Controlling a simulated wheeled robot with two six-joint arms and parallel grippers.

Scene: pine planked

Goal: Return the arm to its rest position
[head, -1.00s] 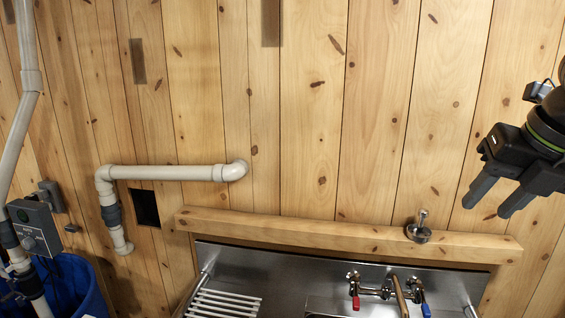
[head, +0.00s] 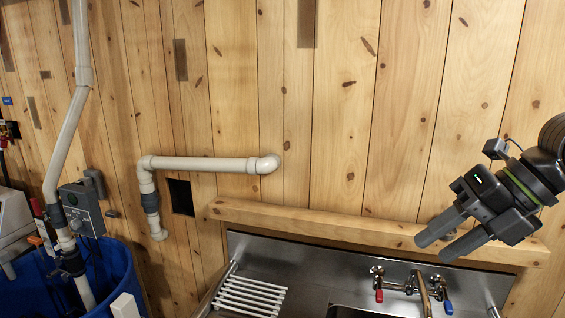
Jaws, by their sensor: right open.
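My right gripper (head: 442,240) is at the right of the head view, its arm coming in from the right edge. Its two grey fingers point left and down, parted with a gap, and nothing is between them. It shows in front of the wooden ledge and covers the ledge's right part. I cannot tell how far it is from the ledge. My left gripper is not in view.
A steel sink (head: 310,270) with a white drying rack (head: 250,294) and a tap (head: 424,290) stands below the wooden ledge (head: 320,225). White pipes (head: 205,164), a grey control box (head: 82,209) and a blue barrel (head: 118,270) are at left. The upper middle wall is clear.

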